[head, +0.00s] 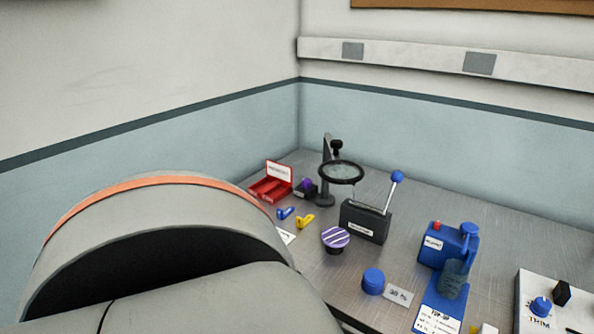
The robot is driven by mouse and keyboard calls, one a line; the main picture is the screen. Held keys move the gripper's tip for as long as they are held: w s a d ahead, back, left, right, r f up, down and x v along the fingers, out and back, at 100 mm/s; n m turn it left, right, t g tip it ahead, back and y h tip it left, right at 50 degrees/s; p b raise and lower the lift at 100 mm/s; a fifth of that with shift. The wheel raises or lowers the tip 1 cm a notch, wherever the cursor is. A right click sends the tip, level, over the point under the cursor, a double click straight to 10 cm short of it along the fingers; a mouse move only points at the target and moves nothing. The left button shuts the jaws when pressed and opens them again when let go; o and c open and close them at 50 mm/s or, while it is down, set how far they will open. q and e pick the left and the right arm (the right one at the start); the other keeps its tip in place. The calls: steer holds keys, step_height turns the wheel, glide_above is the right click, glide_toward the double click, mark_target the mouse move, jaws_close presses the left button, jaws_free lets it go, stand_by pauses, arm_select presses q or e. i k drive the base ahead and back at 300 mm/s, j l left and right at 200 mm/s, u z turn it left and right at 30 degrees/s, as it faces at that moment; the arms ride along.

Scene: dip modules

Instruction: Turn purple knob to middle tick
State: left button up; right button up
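A small purple knob (306,184) sits on a dark block near the back left corner of the table, just left of the magnifier stand. It is small in the head view, and I cannot make out its ticks or which way it points. A round purple-and-white striped top (335,237) on a dark base stands nearer, in front of the lever box. A large grey link of my own arm with an orange band fills the lower left and hides the table there. Neither gripper shows in the head view.
A red tray (270,183), a ring magnifier (341,172), a black lever box (364,221), blue and yellow pieces (305,221), a blue round cap (373,281), a blue device (447,244) and a white knob panel (540,303) stand on the grey table (440,201). Walls close the back and left.

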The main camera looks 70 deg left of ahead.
mark_target(306, 183)
steer(key=j+u, duration=0.45)
steer(key=i+j+u, duration=0.15)
steer(key=u, duration=0.35)
steer(key=j+u, duration=0.1)
steer(key=u, duration=0.65)
steer(key=i+j+u, duration=0.1)
steer(key=u, duration=0.3)
steer(key=i+u, duration=0.1)
steer(key=u, duration=0.3)
